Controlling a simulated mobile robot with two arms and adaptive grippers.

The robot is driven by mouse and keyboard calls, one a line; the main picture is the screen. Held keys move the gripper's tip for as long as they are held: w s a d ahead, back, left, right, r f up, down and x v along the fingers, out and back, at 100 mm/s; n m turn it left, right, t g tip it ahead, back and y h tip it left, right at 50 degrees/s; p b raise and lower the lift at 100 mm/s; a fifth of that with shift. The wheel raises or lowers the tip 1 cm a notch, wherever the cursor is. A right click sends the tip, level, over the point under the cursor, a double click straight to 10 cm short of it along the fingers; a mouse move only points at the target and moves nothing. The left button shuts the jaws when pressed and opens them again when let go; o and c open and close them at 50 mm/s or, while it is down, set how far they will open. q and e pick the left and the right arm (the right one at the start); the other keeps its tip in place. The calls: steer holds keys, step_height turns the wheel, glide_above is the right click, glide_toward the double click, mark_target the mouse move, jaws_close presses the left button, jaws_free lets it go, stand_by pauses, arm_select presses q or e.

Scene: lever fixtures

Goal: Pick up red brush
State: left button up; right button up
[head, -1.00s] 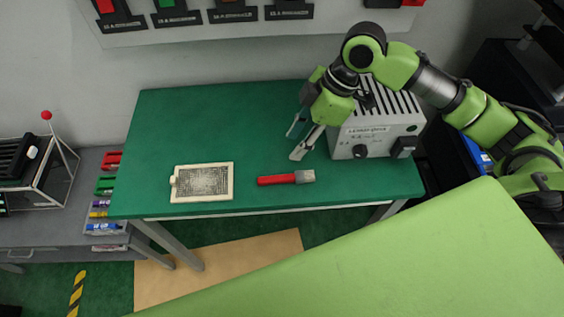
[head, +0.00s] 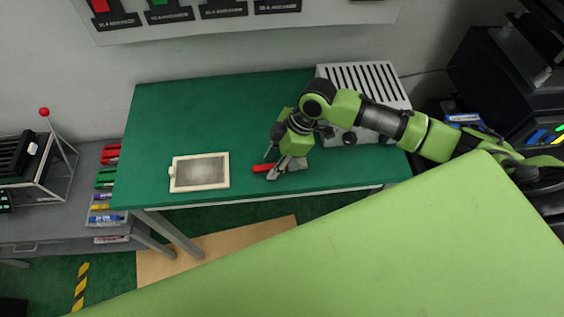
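The red brush (head: 263,168) lies on the green table near its front edge, in the middle of the head view. Only part of its red handle shows clearly. My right gripper (head: 271,167) reaches down over the brush, with its fingers apart at the handle. The gripper and its fingers hide most of the brush's grey end. I cannot tell whether the fingers touch it. My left gripper does not show.
A cream-framed tray (head: 226,172) lies left of the brush on the green table (head: 185,115). A grey slotted box (head: 388,82) stands at the table's right. The table's back left is clear. A side unit with coloured bins (head: 104,180) stands at left.

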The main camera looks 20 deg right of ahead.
steer(key=shift+f, duration=0.1)
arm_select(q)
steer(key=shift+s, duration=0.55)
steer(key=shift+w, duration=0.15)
arm_select(e)
jaws_close()
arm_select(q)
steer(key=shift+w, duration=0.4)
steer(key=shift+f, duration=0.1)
